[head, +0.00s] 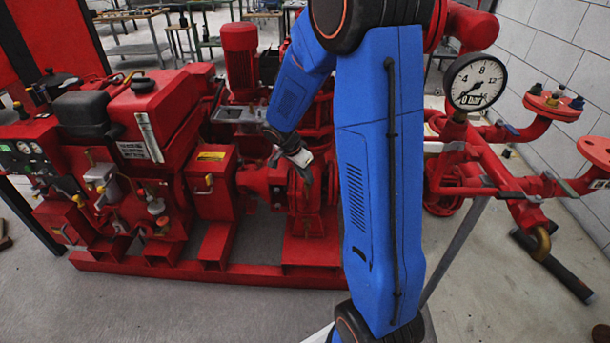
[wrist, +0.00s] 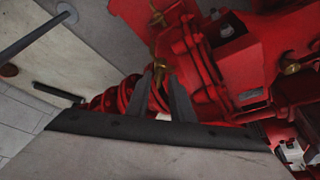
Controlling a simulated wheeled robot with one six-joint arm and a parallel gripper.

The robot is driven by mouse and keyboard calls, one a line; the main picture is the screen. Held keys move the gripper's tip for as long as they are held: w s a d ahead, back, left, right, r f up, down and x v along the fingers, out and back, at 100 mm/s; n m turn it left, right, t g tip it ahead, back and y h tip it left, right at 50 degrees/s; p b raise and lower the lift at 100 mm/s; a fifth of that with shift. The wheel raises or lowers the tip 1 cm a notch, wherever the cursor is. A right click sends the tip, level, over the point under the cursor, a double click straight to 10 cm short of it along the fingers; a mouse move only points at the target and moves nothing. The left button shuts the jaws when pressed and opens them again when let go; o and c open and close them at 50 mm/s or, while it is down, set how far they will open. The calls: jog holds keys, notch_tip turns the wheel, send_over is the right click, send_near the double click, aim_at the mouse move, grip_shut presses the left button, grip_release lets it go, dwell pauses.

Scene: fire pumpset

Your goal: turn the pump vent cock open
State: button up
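The red pump casing (head: 305,222) stands at the right end of the engine pumpset, below my gripper in the head view. My gripper (head: 291,172) is over the top of this casing, with its fingers spread apart and pointing down. In the wrist view, my gripper (wrist: 162,80) shows two dark fingers with a gap between them. A small brass fitting (wrist: 160,64), probably the pump vent cock, shows at the fingertips. I cannot tell whether the fingers touch it or which way its handle stands. In the head view I cannot make out the cock at the gripper.
A red engine (head: 170,110) stands left of the pump on a red base frame (head: 200,267). A pressure gauge (head: 476,82) and red pipework stand to the right. My blue arm covers the middle. The concrete floor in front is clear.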

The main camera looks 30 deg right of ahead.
grip_shut()
jog(key=shift+n, duration=0.3)
jog(key=n, duration=0.1)
jog(key=n+t, duration=0.1)
jog(key=n, duration=0.1)
jog(key=shift+s+d+t, duration=0.1)
jog(key=shift+s+t, duration=0.1)
jog(key=shift+t, duration=0.1)
jog(key=shift+s+d+n+t+y, duration=0.1)
jog(key=shift+n+t+y, duration=0.3)
jog(key=shift+n, duration=0.9)
jog(key=shift+d+n+t+y, duration=0.1)
jog(key=shift+n+t+y, duration=0.3)
jog(key=shift+n, duration=0.9)
jog(key=shift+o, duration=1.2)
grip_release()
jog(key=shift+a, duration=0.1)
